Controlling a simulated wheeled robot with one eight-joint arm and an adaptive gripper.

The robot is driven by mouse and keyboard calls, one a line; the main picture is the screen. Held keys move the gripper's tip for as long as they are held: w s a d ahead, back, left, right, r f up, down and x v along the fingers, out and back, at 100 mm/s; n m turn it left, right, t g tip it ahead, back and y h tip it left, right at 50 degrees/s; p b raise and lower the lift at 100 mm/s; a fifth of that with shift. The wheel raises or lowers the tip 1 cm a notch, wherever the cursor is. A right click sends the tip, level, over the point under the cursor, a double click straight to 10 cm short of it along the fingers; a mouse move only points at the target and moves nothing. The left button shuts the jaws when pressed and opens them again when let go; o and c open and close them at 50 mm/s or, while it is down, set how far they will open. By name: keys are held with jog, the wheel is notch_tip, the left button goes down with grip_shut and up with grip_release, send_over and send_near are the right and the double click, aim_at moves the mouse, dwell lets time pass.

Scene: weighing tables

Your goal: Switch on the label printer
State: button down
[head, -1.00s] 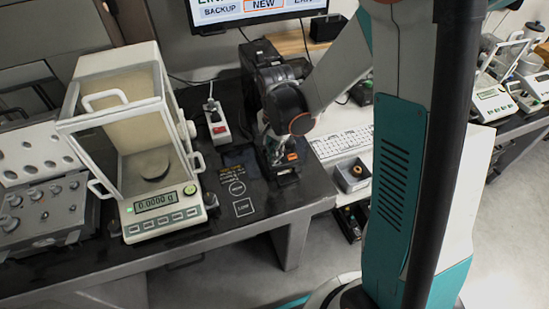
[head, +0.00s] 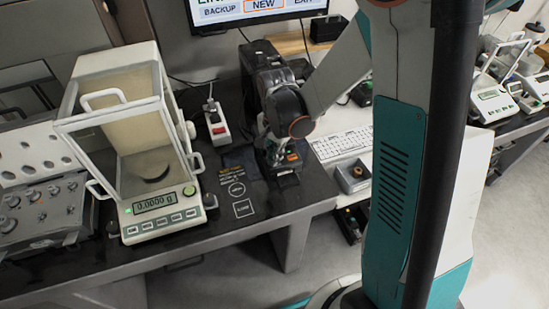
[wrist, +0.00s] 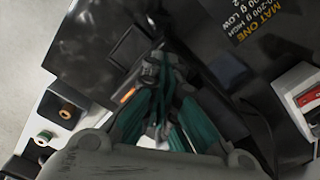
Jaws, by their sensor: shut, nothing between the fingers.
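The label printer appears to be the black box (head: 287,180) near the table's front edge, with an orange mark on its front. My arm hides much of it in the head view. I cannot tell whether the fingertips touch the casing. No printer switch can be made out clearly.
A balance with glass walls (head: 160,205) reads 0.0000 g to the left. A power strip with a red switch (head: 218,130) lies between it and the printer. A keyboard (head: 341,144) and a small open box (head: 353,178) are to the right. A monitor (head: 255,10) stands behind.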

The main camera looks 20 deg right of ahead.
jog(key=shift+r+p, duration=2.2)
jog(key=shift+r, duration=1.2)
jog(key=shift+r, duration=0.1)
jog(key=s+r+n+t, duration=0.7)
jog(key=s+r+n, duration=0.5)
jog(key=s+r, duration=0.3)
jog(key=shift+r+b, duration=0.35)
jog(key=shift+r, duration=0.55)
